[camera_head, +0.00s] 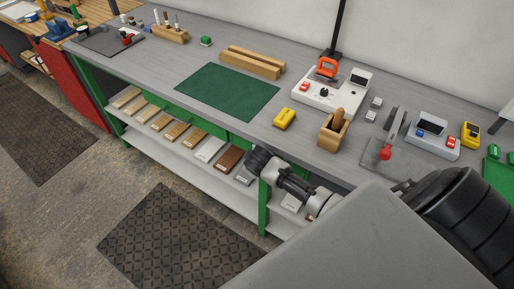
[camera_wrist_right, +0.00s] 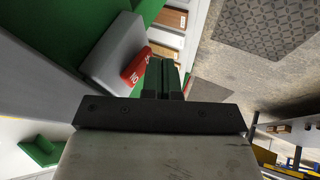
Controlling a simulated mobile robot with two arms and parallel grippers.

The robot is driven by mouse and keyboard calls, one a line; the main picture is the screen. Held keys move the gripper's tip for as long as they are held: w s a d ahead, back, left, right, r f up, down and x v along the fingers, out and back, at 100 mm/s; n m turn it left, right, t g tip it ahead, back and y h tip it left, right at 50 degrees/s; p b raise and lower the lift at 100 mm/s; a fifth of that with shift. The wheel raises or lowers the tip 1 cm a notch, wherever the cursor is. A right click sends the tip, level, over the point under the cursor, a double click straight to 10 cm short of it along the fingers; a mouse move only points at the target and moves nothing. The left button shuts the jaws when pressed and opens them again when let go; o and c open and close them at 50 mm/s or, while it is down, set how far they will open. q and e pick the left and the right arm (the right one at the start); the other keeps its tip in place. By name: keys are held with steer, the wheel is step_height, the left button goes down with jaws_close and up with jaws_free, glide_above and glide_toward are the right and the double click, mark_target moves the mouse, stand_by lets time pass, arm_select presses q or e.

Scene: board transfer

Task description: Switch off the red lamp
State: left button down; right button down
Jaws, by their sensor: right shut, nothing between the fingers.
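In the right wrist view a red rocker piece (camera_wrist_right: 135,68) with white lettering that reads like ON sits on a light grey box (camera_wrist_right: 110,60). It looks bright red. My right gripper (camera_wrist_right: 165,65) is shut and empty. Its fingertips show just right of the red piece, close to it in the picture; I cannot tell whether they touch. In the head view my right arm covers the lower right, and I cannot make out its fingers or this box there. No separate red lamp can be made out. My left gripper is not in view.
The grey workbench (camera_head: 150,62) carries a green mat (camera_head: 226,91), a white instrument (camera_head: 333,98), a wooden holder (camera_head: 333,131), a yellow block (camera_head: 284,118) and a lever with a red knob (camera_head: 385,153). Several boards lie on the shelf (camera_head: 178,158) below. Dark floor mats (camera_head: 175,235) lie in front.

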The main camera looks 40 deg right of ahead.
steer(key=shift+w+d, duration=0.1)
steer(key=shift+d, duration=0.05)
steer(key=shift+w+d+f+h, duration=0.1)
steer(key=shift+d+h, duration=0.1)
steer(key=shift+h, duration=0.2)
stand_by(0.4)
steer(key=shift+r+p, duration=0.85)
